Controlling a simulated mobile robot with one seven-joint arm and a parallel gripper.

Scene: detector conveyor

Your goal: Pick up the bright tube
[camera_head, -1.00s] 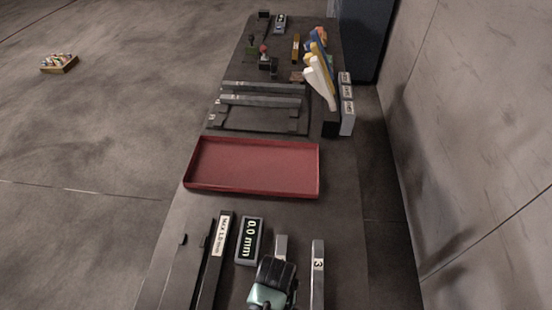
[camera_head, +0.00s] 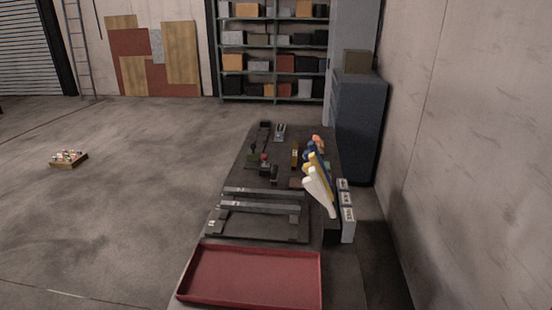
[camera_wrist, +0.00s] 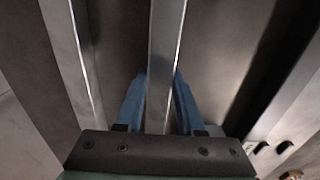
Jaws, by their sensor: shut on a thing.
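A bright, shiny metal tube (camera_wrist: 162,50) runs lengthwise through the middle of the wrist view. My gripper (camera_wrist: 158,78) is shut on it, with one blue finger along each side. The tube's near end is hidden behind the gripper's dark body. I cannot tell whether the tube is resting on the surface or raised. My gripper and this tube are not in the head view.
Another metal bar (camera_wrist: 73,50) lies to the left in the wrist view. In the head view, a red tray (camera_head: 250,277) sits near me on the bench, with a rack with metal rails (camera_head: 260,208) beyond it.

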